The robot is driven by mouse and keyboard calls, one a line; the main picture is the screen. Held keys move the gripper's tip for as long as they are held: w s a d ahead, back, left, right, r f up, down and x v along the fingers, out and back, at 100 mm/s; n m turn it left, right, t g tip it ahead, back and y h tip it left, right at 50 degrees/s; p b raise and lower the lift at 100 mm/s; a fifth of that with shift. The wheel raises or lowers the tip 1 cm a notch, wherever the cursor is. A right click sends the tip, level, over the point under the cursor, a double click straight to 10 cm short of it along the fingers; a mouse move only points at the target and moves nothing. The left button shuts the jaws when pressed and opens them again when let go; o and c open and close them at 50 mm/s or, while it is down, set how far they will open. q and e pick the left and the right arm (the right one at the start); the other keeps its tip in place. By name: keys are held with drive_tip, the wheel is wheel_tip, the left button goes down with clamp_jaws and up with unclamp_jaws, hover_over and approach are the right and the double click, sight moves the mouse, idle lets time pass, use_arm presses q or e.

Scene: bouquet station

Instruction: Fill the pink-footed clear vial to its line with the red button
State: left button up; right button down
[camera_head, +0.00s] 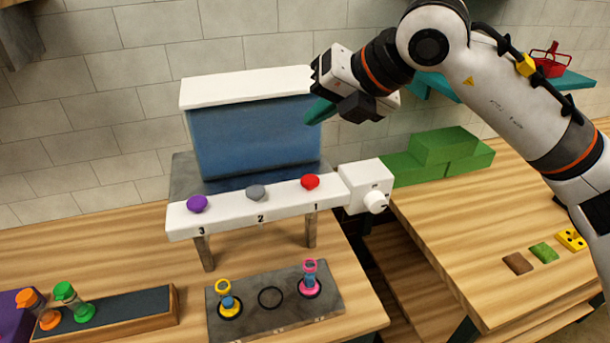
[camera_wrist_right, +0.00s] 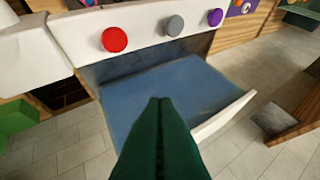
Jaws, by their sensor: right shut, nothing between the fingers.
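The pink-footed clear vial (camera_head: 310,279) stands upright on the right ring of a dark grey plate (camera_head: 270,322), below the dispenser's spout bar. Blue shows inside it; its fill line is too small to make out. The red button (camera_head: 310,182) is on the right end of the white bar, above the number 1, and also shows in the right wrist view (camera_wrist_right: 115,40). My right gripper (camera_head: 318,112) is shut and empty, above and behind the red button, in front of the blue tank (camera_head: 250,140), not touching the button. My left gripper is not in view.
A grey button (camera_head: 256,192) and a purple button (camera_head: 197,204) share the bar. A white box with a knob (camera_head: 375,201) adjoins its right end. A yellow-footed vial (camera_head: 228,299) stands left on the plate. Green blocks (camera_head: 440,155) lie right.

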drive_tip(key=shift+f, duration=0.2)
drive_tip(key=b, duration=0.2)
hover_over(307, 177)
drive_tip(key=s+d, duration=0.1)
drive_tip(key=d, duration=0.1)
drive_tip(key=f, duration=0.5)
drive_tip(key=shift+s+a+f, duration=0.1)
drive_tip(key=shift+s+f, duration=0.1)
drive_tip(key=shift+f, duration=0.1)
wheel_tip(307, 177, down, 2)
drive_tip(key=shift+f+b, duration=0.2)
drive_tip(key=shift+b, duration=0.95)
drive_tip(key=shift+f+b, duration=0.3)
drive_tip(key=shift+f+b, duration=0.35)
drive_tip(key=shift+b, duration=0.35)
drive_tip(key=shift+f+b, duration=0.6)
drive_tip(key=shift+b, duration=0.15)
idle(0.6)
drive_tip(key=shift+r, duration=0.1)
drive_tip(key=shift+a+r+p, duration=0.1)
drive_tip(key=shift+r+p, duration=0.25)
drive_tip(key=shift+r, duration=0.6)
